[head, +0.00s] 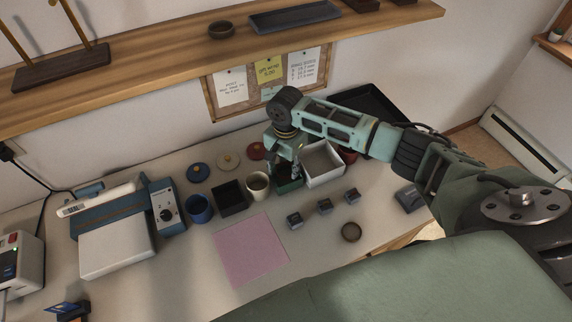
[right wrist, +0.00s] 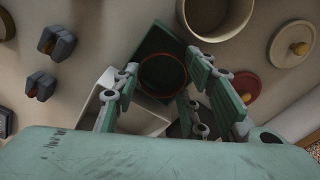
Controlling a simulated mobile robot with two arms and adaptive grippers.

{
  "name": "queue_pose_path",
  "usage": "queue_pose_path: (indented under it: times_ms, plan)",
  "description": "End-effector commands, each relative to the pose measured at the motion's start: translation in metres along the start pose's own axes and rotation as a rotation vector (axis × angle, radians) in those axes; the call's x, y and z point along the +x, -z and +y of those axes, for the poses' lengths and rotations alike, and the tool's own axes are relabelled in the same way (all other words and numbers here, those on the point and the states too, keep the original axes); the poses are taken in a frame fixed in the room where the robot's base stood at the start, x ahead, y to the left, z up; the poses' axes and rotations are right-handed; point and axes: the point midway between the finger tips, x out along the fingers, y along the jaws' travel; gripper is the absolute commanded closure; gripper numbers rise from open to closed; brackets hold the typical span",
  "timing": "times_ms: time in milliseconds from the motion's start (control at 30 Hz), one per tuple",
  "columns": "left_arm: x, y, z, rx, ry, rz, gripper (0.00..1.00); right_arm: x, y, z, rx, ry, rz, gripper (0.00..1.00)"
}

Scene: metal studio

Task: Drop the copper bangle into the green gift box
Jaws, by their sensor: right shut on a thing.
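The green gift box (head: 291,186) stands on the workbench between a cream cup and a white box. It is open at the top, and my gripper partly covers it in the head view. In the right wrist view the green box (right wrist: 155,40) lies below the fingers. My right gripper (head: 289,171) points down over the box. In the right wrist view my right gripper (right wrist: 163,66) is shut on the copper bangle (right wrist: 186,75), a thin reddish ring between the fingers. The ring overlaps the box opening in that view; its height above the box is hard to tell. My left gripper is not in view.
The cream cup (head: 258,188) and white box (head: 325,178) stand close on either side. A black box (head: 231,198) and blue cup (head: 200,210) are further left. Several small grey boxes (head: 325,206) stand in front. A pink mat (head: 250,250) is bare. A shelf (head: 180,70) runs behind.

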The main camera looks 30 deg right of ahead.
Motion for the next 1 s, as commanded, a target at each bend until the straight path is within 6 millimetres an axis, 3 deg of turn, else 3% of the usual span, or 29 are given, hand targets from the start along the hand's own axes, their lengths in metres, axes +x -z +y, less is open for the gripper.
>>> queue_pose_path:
  times_ms: [267, 633, 767, 1000]
  plan:
    - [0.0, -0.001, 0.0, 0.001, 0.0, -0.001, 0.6, 0.0, 0.0, 0.0, 0.0, 0.0, 0.0, 0.39]
    - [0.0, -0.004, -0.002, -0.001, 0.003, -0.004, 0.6, -0.004, 0.0, 0.0, 0.0, 0.002, 0.0, 0.39]
    - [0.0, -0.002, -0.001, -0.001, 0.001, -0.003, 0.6, -0.022, 0.001, -0.001, -0.001, 0.004, 0.0, 0.39]
    - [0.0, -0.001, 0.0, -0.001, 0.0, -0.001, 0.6, -0.074, 0.0, -0.001, -0.001, 0.005, 0.001, 0.39]
